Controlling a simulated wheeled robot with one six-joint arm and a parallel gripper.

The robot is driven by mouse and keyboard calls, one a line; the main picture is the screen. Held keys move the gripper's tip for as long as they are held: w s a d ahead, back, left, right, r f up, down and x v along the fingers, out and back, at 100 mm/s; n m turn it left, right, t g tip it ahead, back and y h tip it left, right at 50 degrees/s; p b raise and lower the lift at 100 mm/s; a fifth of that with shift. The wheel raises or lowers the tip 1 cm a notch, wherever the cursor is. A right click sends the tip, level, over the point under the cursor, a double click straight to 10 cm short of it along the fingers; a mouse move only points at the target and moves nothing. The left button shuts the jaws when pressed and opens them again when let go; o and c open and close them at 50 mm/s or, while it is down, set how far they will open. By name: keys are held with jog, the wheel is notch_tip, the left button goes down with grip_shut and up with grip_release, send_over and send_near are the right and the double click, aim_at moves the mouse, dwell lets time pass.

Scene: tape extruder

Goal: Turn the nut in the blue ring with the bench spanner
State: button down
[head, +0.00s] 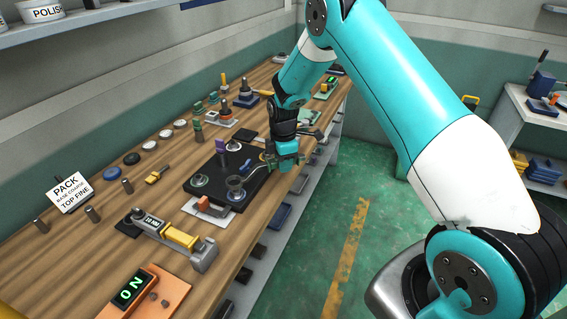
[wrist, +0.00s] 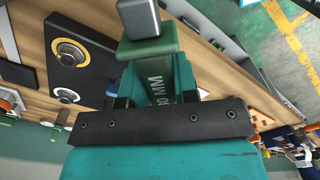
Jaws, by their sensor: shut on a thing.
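My gripper (head: 284,158) is over the right edge of a black plate (head: 254,189) on the bench. In the wrist view it is shut on a green-handled tool (wrist: 152,49) marked "30 MM" with a grey metal end. Its working end is not clear, so I cannot tell for sure that it is the bench spanner. The plate also shows in the wrist view (wrist: 98,73), left of the gripper and apart from it. A round fitting in a yellow ring (wrist: 69,52) and one in a pale ring (wrist: 64,95) sit on it.
A grey fixture with a yellow bar (head: 181,236) and an orange box reading "ON" (head: 143,293) stand nearer on the bench. A sign reading "PACK" (head: 70,192) stands at the left. Several small tools are beyond the plate. Green floor (head: 325,215) is clear to the right.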

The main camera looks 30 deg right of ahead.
jog(key=shift+r, duration=0.6)
